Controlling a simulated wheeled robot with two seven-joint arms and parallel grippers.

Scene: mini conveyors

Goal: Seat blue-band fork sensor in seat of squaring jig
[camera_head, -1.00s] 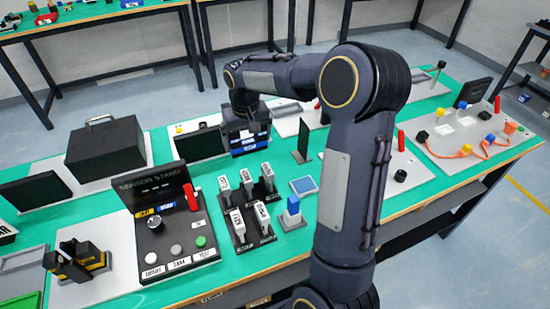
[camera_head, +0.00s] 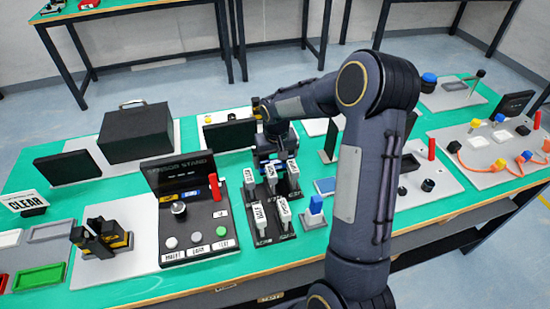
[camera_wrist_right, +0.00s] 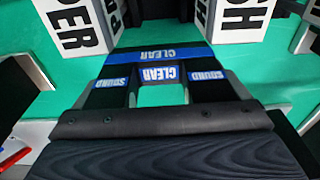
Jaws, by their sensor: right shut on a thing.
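My right gripper (camera_head: 277,152) is shut on the blue-band fork sensor (camera_wrist_right: 160,54), a dark part with a blue band reading CLEAR. In the right wrist view it lies just ahead of the gripper, with small blue SOUND labels on either side. In the head view the gripper hangs low behind a group of white labelled blocks; the sensor is mostly hidden there. I cannot tell for certain which fixture is the squaring jig. My left gripper is not in view.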

